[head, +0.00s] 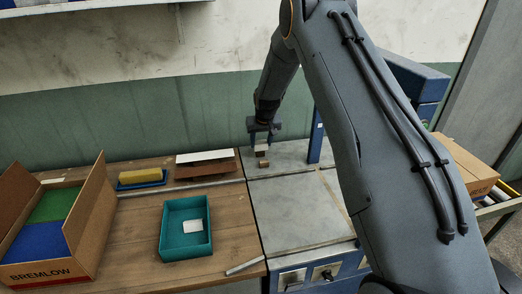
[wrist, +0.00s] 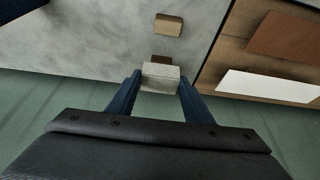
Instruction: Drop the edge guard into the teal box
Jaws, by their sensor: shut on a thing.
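My gripper (wrist: 160,86) is shut on a small pale grey block-like piece, which appears to be the edge guard (wrist: 161,75). It sits between the two blue fingers. In the head view my gripper (head: 262,142) is over the far part of the grey worktop, close to the green wall, with the pale edge guard (head: 261,149) at its tip. Whether the piece touches the surface below is unclear. The teal box (head: 164,232) stands open on the wooden table, nearer and to the left of my gripper. A white card-like piece (head: 194,226) lies inside it.
A tan block (wrist: 168,25) lies on the grey worktop (head: 290,215) by my gripper. White and brown boards (head: 205,157), a yellow block (head: 140,176) on a blue tray, and an open BREMLOW carton (head: 88,226) are to the left. A pale strip (head: 245,267) lies at the front.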

